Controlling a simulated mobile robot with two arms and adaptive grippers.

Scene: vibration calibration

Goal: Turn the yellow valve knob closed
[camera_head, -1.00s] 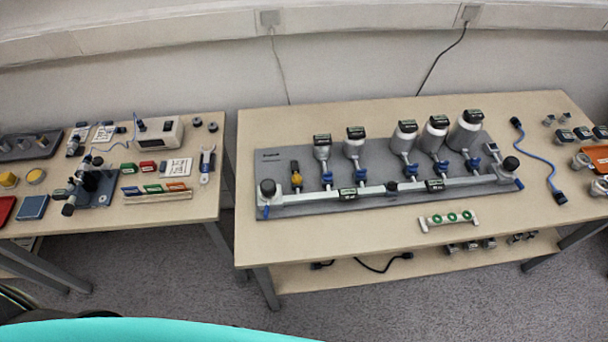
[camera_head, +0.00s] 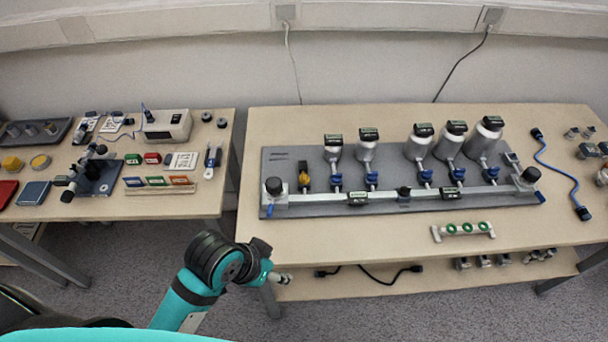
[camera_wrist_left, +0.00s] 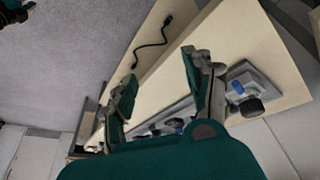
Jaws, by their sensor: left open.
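The yellow valve knob (camera_head: 304,180) stands on a short black fitting near the left end of the grey manifold board (camera_head: 400,206). My left gripper (camera_head: 278,278) is at the front left of the main table, below its front edge in the picture and well apart from the knob. In the left wrist view my left gripper (camera_wrist_left: 160,68) has its two fingers spread with nothing between them. The board's end with a dark round knob (camera_wrist_left: 250,106) shows right of the fingers there. I cannot make out the yellow knob in that view. My right gripper is not in view.
Several grey canisters (camera_head: 420,148) and blue valves (camera_head: 337,182) stand along the board. A holder with green rings (camera_head: 463,231) lies at the table front. A blue cable (camera_head: 552,165) lies at the right. A side table (camera_head: 150,208) with tools is at the left.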

